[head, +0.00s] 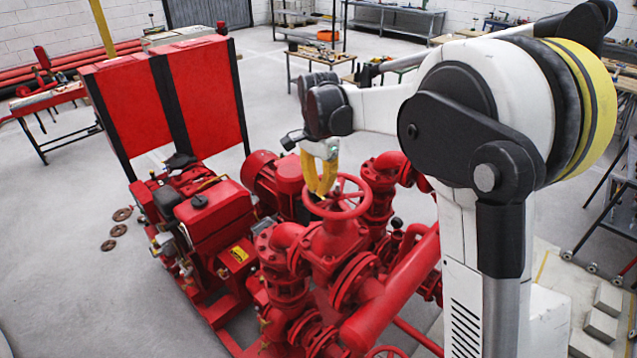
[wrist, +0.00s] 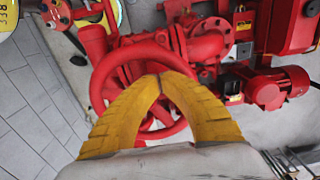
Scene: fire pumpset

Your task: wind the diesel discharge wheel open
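A red handwheel (head: 350,213) with spokes lies roughly level on top of a red valve in the middle of the head view; I take it to be the diesel discharge wheel. It also fills the middle of the wrist view (wrist: 101,83). My gripper (head: 321,194) points down at the wheel's far left part. Its yellow fingers arch together and their tips meet in the wrist view (wrist: 160,76), with nothing visible between them. The tips overlap the wheel in both views; I cannot tell whether they touch it. The fingers hide part of the rim and spokes.
Red pipes (head: 393,297) and valves crowd around the wheel. A red engine (head: 212,215) stands at left, before upright red panels (head: 203,95). Another handwheel (head: 386,352) shows at the bottom edge. Grey blocks (head: 602,325) lie at right. Floor at left is mostly clear.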

